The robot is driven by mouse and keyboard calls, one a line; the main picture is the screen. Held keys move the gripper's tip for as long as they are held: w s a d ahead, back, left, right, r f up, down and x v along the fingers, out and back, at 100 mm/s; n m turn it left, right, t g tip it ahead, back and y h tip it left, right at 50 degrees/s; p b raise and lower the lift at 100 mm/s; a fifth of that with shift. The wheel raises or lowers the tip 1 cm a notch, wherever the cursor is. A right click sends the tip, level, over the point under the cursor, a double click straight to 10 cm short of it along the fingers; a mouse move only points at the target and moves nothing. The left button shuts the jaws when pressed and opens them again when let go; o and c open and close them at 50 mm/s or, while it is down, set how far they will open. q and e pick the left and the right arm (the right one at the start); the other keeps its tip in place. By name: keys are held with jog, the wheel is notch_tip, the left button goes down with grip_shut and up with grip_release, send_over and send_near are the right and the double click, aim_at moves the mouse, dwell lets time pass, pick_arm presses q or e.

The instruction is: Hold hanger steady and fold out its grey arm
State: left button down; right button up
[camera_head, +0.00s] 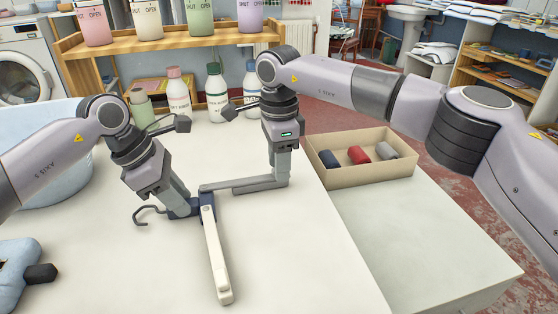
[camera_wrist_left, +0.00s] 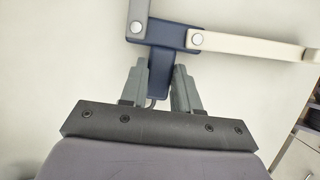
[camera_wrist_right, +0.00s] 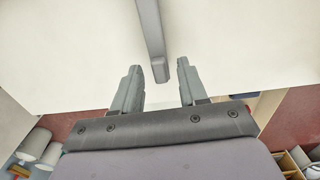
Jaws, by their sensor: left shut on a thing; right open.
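The hanger lies on the pale table, with a navy centre block (camera_wrist_left: 162,48), a dark hook (camera_head: 147,213), a white arm (camera_head: 214,255) and a grey arm (camera_head: 238,186). My left gripper (camera_head: 180,205) is shut on the navy block. The white arm points to the front of the table. The grey arm stretches right from the block, at a wide angle to the white arm. My right gripper (camera_head: 280,183) is open at the grey arm's far end. In the right wrist view the grey tip (camera_wrist_right: 160,70) shows between the open fingers, apart from both.
An open box (camera_head: 362,172) with several rolled cloths stands right of the table. Bottles (camera_head: 178,98) and a wooden shelf (camera_head: 165,40) stand at the back. A blue basin (camera_head: 50,190) and a blue object (camera_head: 20,275) are at left. The front right tabletop is clear.

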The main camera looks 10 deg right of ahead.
grip_shut()
jog(key=shift+w, duration=0.1)
jog(key=shift+w+a+n, duration=0.15)
jog(key=shift+w+n, duration=0.4)
jog(key=shift+w, duration=0.3)
jog(key=shift+w+a+n, duration=0.15)
jog(key=shift+w+n, duration=0.4)
jog(key=shift+w, duration=0.3)
jog(key=shift+w+n, duration=0.25)
jog(key=shift+n, duration=0.05)
grip_release()
